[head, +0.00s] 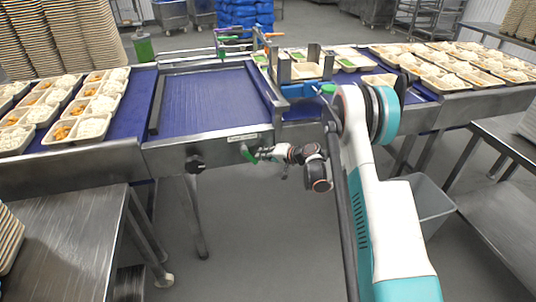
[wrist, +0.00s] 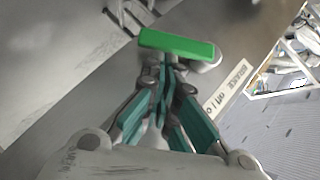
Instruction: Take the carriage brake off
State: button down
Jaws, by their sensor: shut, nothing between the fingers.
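The carriage brake is a green lever (head: 248,153) on the front steel panel of the conveyor, below a small label plate (head: 243,137). In the head view it slopes down to the right. In the wrist view the green bar (wrist: 177,45) lies across the picture just beyond my fingertips. My gripper (head: 263,153) is at the lever's right side in the head view. In the wrist view my gripper (wrist: 164,68) is shut and empty, its fingertips close under the bar. I cannot tell whether they touch it.
A black knob (head: 195,162) sits left of the lever on the same panel. Filled trays (head: 79,129) stand on the blue belt (head: 130,103) at left, with more at right. A steel table (head: 65,225) stands front left, and a grey bin (head: 430,205) stands right of my arm.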

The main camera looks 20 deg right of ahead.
jog(key=shift+a+f+b, duration=0.3)
jog(key=shift+f+b, duration=0.05)
jog(key=shift+f, duration=0.35)
dwell(0.7)
jog(key=a+f+y, duration=0.1)
jog(key=a+f, duration=0.3)
jog(key=a, duration=0.1)
jog(key=shift+a+f+m, duration=0.2)
jog(key=shift+m, duration=0.2)
dwell(0.4)
jog(key=shift+a, duration=0.3)
dwell(2.4)
jog(key=shift+f, duration=0.1)
